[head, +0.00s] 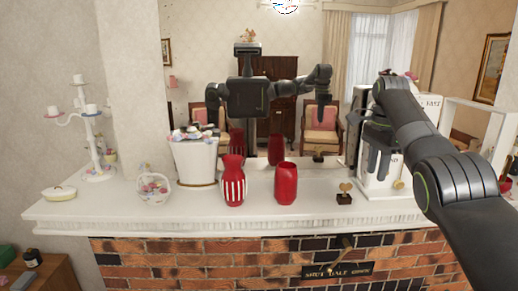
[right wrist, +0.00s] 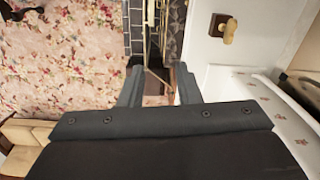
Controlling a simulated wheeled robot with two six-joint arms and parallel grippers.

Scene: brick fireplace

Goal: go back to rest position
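My right arm (head: 450,180) comes in from the right and reaches over the mantel. My right gripper (head: 378,165) points down in front of a white box-like object (head: 408,188) with a small knob. In the right wrist view, the gripper (right wrist: 158,72) has its two fingers apart, and no object is held between them. My left arm and gripper are not directly in the head view. A dark robot shape (head: 250,98) shows in the mirror behind the mantel.
The white mantel (head: 120,212) holds a candelabra (head: 90,130), a white planter (head: 195,160), a basket (head: 153,188), a striped red vase (head: 234,180), a plain red vase (head: 286,184) and a small ornament (head: 345,194). A brick fireplace (head: 200,262) is below.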

